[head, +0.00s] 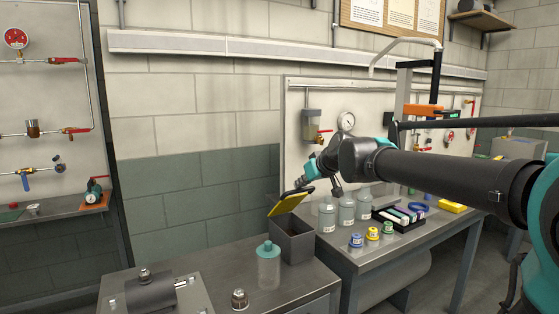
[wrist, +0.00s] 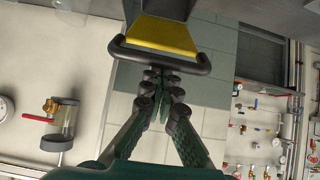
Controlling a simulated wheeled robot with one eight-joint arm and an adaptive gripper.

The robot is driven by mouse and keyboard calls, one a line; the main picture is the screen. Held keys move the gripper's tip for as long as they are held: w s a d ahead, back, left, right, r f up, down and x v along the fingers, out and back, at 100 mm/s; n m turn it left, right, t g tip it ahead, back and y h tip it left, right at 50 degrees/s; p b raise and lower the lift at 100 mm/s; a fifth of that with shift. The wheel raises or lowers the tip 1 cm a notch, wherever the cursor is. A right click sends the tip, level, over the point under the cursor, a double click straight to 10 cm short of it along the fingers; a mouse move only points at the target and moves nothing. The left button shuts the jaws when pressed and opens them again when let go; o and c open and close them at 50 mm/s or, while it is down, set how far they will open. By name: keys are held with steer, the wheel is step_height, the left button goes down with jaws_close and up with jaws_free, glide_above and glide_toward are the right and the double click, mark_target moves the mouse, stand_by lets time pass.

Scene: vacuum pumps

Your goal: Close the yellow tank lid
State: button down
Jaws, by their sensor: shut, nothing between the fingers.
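The grey tank (head: 294,246) stands open on the bench, left of the row of bottles. Its yellow lid (head: 288,204) is tilted up above the tank, with a dark bar along its upper edge. In the wrist view the lid (wrist: 160,36) is at the top, and its black bar handle (wrist: 160,57) runs across just ahead of my fingertips. My gripper (wrist: 160,72) is shut and empty, right at the handle; I cannot tell whether it touches. In the head view my gripper (head: 305,186) is beside the lid's upper edge, small and partly hidden.
A teal-capped bottle (head: 268,266) stands just in front of the tank. Clear bottles (head: 346,213) and small colored-lid jars (head: 372,233) stand to the right on the table. A pump (head: 150,290) is at the front left. A wall panel (head: 300,110) with gauges stands behind.

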steer(key=s+d+f+t, duration=0.1)
steer(key=s+d+f, duration=0.1)
steer(key=f, duration=0.5)
steer(key=s+d+f+t+y, duration=0.1)
steer(key=s+d+f, duration=0.1)
steer(key=s+f, duration=0.2)
step_height(320, 180, down, 3)
steer(key=shift+s+d+r+y, duration=0.1)
steer(key=shift+s+d+y, duration=0.1)
steer(key=shift+s+y, duration=0.1)
steer(key=shift+w, duration=0.1)
